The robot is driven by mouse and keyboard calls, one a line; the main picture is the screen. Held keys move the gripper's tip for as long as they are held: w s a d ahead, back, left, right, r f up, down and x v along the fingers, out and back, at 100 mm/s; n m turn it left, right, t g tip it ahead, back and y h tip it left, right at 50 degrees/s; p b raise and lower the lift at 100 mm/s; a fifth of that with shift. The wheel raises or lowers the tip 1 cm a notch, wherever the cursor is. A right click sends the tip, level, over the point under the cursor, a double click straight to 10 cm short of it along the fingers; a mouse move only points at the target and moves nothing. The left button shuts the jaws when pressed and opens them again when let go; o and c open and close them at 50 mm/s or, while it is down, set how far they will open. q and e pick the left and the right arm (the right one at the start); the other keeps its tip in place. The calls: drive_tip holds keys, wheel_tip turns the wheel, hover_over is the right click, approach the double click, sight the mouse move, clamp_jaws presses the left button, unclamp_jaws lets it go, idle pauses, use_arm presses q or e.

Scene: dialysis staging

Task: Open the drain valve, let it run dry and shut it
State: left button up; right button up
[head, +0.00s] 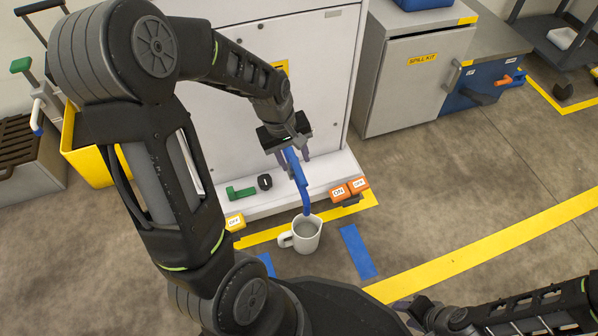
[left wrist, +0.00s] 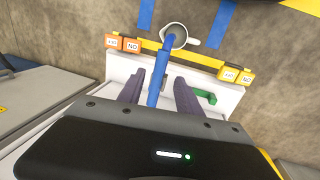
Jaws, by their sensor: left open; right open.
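A blue spout-like piece (head: 299,184) runs down the front of the white cabinet (head: 325,70), its lower end over a white mug (head: 303,240) on the floor. My left gripper (head: 292,156) is open at the upper part of the blue piece; in the left wrist view its fingers (left wrist: 160,78) stand on either side with gaps. A green handle (head: 240,193) and a black ring (head: 265,182) are on the white ledge. I cannot tell whether liquid flows or the mug holds any. My right gripper (head: 412,304) is open, low in the head view, away from the cabinet.
Orange ON and OFF tags (head: 348,189) sit at the ledge's right end, yellow tags (head: 234,221) at its left. Blue strips (head: 358,251) and yellow tape (head: 490,240) mark the floor. A grey spill-kit cabinet (head: 415,85) stands right; a yellow bin (head: 92,155) stands left.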

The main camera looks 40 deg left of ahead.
sight(300, 175)
use_arm(q)
drive_tip(key=f+b, duration=0.1)
drive_tip(key=f, duration=0.1)
drive_tip(key=f+b, duration=0.1)
drive_tip(key=f, duration=0.1)
drive_tip(key=w+f+b, duration=0.1)
drive_tip(key=f, duration=0.2)
drive_tip(key=shift+w+d, duration=0.1)
drive_tip(key=shift+d, duration=0.3)
drive_tip(key=shift+r, duration=0.1)
drive_tip(key=shift+c, duration=0.2)
clamp_jaws()
idle(0.6)
